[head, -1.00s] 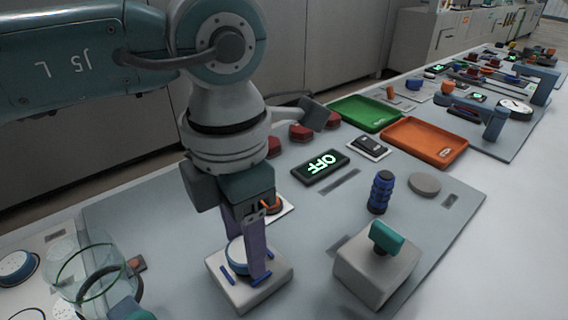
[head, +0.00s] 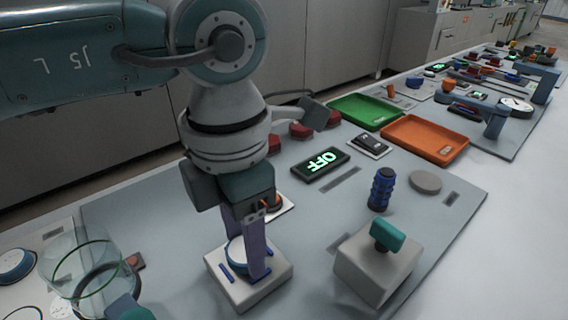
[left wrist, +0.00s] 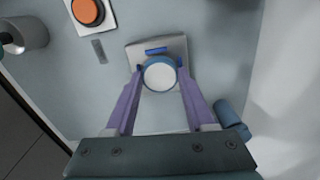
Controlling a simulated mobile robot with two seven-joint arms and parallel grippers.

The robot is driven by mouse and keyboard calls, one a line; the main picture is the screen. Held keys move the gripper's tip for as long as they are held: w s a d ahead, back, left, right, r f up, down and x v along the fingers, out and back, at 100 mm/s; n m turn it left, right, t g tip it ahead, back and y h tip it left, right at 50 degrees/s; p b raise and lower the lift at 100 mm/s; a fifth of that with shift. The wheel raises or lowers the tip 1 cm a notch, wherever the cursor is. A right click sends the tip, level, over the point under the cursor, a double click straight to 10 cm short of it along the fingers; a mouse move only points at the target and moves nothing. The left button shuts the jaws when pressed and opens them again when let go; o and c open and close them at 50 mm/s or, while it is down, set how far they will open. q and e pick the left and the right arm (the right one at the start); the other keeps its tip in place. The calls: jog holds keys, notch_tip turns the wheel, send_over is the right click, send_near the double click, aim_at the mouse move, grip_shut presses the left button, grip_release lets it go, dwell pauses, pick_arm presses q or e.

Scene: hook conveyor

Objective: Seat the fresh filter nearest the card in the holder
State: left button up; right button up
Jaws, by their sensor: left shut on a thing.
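A round white filter with a blue rim (head: 236,251) is at the holder (head: 245,291), a pale grey block with blue strips on top. It also shows in the left wrist view (left wrist: 160,75), over the holder (left wrist: 135,55). My left gripper (head: 256,272) points down and is shut on the filter, one finger on each side (left wrist: 160,112). The fingers hide part of the rim, and I cannot tell whether the filter is fully down in the holder. Another blue-rimmed white disc (head: 14,264) lies at the left edge.
A clear glass vessel (head: 72,255) stands at the lower left. A grey block with a teal knob (head: 388,234) and a blue ribbed cylinder (head: 381,188) are to the right. Behind are an OFF display (head: 320,164), a green tray (head: 345,104) and an orange tray (head: 440,157).

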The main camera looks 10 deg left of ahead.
pick_arm(q)
jog(key=shift+f+b, duration=0.35)
jog(key=shift+f, duration=0.1)
pick_arm(e)
jog(key=shift+f, duration=0.45)
dwell(1.2)
pick_arm(q)
jog(key=o, duration=1)
jog(key=shift+a, duration=0.1)
jog(key=shift+c, duration=0.2)
jog(key=o, duration=0.4)
pick_arm(e)
jog(key=shift+w+a, duration=0.1)
jog(key=shift+a, duration=0.05)
pick_arm(q)
jog(key=shift+o, duration=0.2)
jog(key=shift+c, duration=0.5)
jog(key=shift+o, duration=1.4)
jog(key=shift+r, duration=0.1)
pick_arm(e)
jog(key=shift+r, duration=0.1)
